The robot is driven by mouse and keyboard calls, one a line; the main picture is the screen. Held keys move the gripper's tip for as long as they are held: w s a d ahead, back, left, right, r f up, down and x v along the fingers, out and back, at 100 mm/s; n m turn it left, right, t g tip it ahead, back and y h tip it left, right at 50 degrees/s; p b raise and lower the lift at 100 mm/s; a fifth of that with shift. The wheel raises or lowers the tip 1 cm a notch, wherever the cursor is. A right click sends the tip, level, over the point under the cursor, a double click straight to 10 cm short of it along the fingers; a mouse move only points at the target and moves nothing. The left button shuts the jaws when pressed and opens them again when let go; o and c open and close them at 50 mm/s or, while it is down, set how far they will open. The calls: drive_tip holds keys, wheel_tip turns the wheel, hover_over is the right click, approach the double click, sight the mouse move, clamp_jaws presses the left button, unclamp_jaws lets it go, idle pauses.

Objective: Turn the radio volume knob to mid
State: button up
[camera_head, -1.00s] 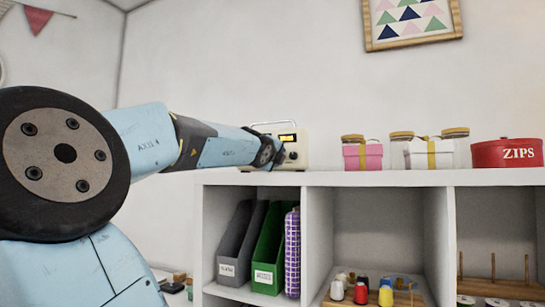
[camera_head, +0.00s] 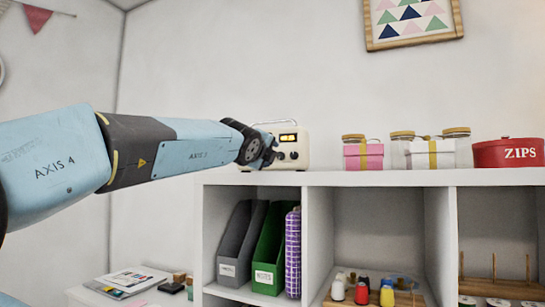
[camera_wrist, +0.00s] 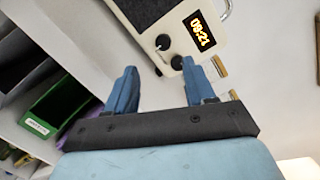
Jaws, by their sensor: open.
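The cream radio (camera_head: 296,140) stands on top of the white cabinet, and its dark front and lit clock display also show in the wrist view (camera_wrist: 187,14). Two dark round knobs sit below the display, one (camera_wrist: 163,42) nearer the speaker and one (camera_wrist: 177,62) nearer the radio's lower corner. No marking tells which is volume, and their settings are too small to read. My gripper (camera_wrist: 160,68) is open and empty, its blue fingers pointing at the knobs, with the second knob between the fingertips in the picture. Contact cannot be told. In the head view it is partly hidden by my wrist.
Right of the radio on the cabinet top stand a pink box (camera_head: 363,157), jars, a white box (camera_head: 432,155) and a red ZIPS tin (camera_head: 507,153). Below are shelves with a green file holder (camera_head: 270,250) and thread spools. The wall is behind the radio.

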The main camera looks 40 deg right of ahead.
drive_tip(key=shift+v, duration=2.65)
